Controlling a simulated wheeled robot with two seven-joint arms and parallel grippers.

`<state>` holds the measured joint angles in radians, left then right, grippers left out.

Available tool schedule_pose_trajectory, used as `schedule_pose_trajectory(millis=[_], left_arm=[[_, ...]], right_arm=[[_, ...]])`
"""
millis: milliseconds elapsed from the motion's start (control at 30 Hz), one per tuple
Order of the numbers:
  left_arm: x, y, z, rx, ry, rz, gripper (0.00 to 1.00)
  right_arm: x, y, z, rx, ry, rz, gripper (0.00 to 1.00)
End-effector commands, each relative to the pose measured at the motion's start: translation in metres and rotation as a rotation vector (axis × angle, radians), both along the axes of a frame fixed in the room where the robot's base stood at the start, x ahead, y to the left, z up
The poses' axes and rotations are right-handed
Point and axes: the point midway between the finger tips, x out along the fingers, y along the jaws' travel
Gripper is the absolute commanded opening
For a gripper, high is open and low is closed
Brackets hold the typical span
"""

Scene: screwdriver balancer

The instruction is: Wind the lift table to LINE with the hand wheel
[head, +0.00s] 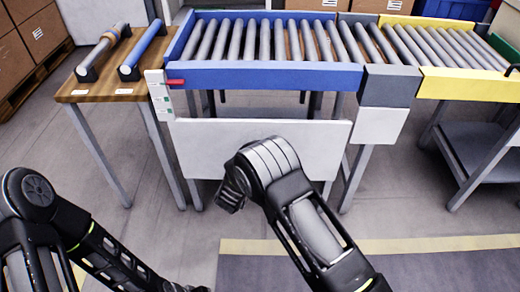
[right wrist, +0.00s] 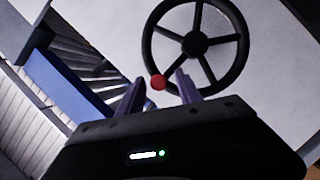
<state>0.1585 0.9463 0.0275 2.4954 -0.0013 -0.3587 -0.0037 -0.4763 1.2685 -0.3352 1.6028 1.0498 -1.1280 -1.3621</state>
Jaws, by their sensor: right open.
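The lift table (head: 275,76) is a blue-framed roller bed at the top middle of the head view. A red pointer (head: 175,82) at its left end lies against the upper part of a white scale plate (head: 158,96); the plate's small marks are unreadable. The dark spoked hand wheel (right wrist: 196,43) with a red knob (right wrist: 159,82) shows in the right wrist view and is hidden in the head view. My right gripper (right wrist: 158,88) is open, its fingers either side of the knob; contact cannot be told. My left arm shows at lower left, its gripper out of view.
A yellow-framed roller conveyor (head: 465,85) stands to the right, past a grey block (head: 390,85). A wooden side table (head: 108,91) at left carries a grey-white bar and a blue bar (head: 143,49). A white panel (head: 205,140) hangs below the lift table.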

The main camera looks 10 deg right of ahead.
Motion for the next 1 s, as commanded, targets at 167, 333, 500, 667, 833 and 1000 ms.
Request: schedule_pose_trajectory(millis=[167,333,500,667,833,1000], left_arm=[[0.0,0.0,0.005,0.0,0.0,0.0,0.36],[0.0,0.0,0.007,0.0,0.0,0.0,0.36],[0.0,0.0,0.008,0.0,0.0,0.0,0.36],[0.0,0.0,0.008,0.0,0.0,0.0,0.36],[0.0,0.0,0.008,0.0,0.0,0.0,0.36],[0.0,0.0,0.008,0.0,0.0,0.0,0.36]], right_arm=[[-0.022,0.017,0.008,0.0,-0.002,0.005,0.42],[-0.043,0.031,0.014,0.001,-0.003,0.004,0.42],[-0.054,0.037,0.017,0.0,-0.004,0.003,0.42],[-0.054,0.037,0.016,0.0,-0.004,0.003,0.42],[-0.054,0.037,0.016,0.0,-0.004,0.003,0.42],[-0.054,0.037,0.016,0.001,-0.003,0.003,0.42]])
